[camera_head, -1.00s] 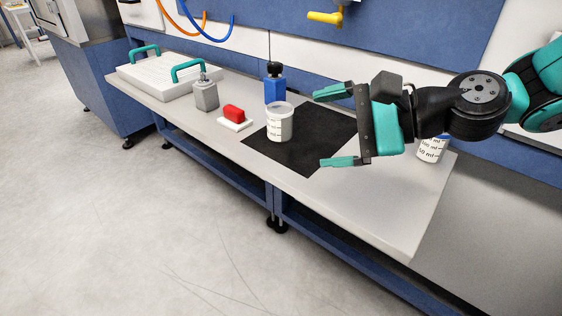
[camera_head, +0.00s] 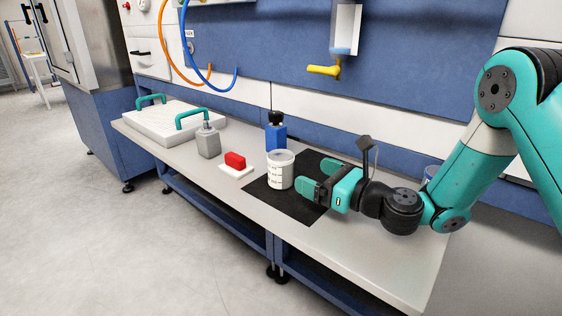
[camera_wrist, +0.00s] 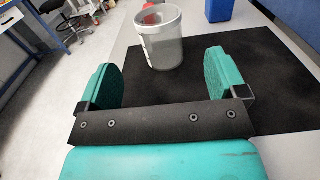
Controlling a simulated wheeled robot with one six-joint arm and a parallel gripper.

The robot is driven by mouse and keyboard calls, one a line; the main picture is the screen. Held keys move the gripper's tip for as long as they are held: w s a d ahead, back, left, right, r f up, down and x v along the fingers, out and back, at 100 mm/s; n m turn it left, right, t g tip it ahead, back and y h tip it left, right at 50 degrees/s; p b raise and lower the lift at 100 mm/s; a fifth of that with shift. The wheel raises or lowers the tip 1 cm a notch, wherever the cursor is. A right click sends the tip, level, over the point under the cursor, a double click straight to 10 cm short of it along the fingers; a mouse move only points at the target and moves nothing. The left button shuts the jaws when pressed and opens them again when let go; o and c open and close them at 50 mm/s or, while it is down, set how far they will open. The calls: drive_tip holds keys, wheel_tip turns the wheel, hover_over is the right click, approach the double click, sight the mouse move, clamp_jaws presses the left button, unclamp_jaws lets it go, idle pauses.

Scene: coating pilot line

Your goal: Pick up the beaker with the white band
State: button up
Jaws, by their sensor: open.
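A clear beaker (camera_head: 281,171) with a whitish band and dark graduation marks stands upright on the black mat (camera_head: 290,205). In the wrist view the beaker (camera_wrist: 163,45) is just beyond the fingertips, roughly centred between the fingers. My gripper (camera_head: 318,177) is open and low over the mat, to the right of the beaker with its fingers towards it. In the wrist view my gripper (camera_wrist: 162,70) has nothing between its teal fingers. A second vessel with a blue rim (camera_head: 430,173) is mostly hidden behind my arm.
A blue bottle with a black cap (camera_head: 276,132) stands close behind the beaker. The bench's front strip is clear.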

sight(291, 162)
drive_tip(key=shift+r+p+x, duration=0.2)
drive_tip(key=shift+p+x, duration=0.75)
drive_tip(key=shift+p, duration=0.7)
drive_tip(key=shift+r+p+x, duration=0.2)
drive_tip(key=shift+p+x, duration=0.75)
drive_tip(key=shift+p, duration=0.65)
drive_tip(key=shift+w+a+f+p, duration=0.35)
drive_tip(key=shift+a+p, duration=0.1)
drive_tip(key=shift+p, duration=0.45)
drive_tip(key=x, duration=0.1)
drive_tip(key=p+x, duration=0.1)
drive_tip(key=x, duration=0.2)
drive_tip(key=shift+w+a+r+p, duration=0.1)
drive_tip(key=shift+a+r+p, duration=0.2)
drive_tip(key=shift+r, duration=0.05)
drive_tip(key=shift+w+a+f, duration=0.1)
drive_tip(key=shift+w+a, duration=0.15)
drive_tip(key=shift+c, duration=0.5)
drive_tip(key=c, duration=1.1)
drive_tip(key=shift+c, duration=0.2)
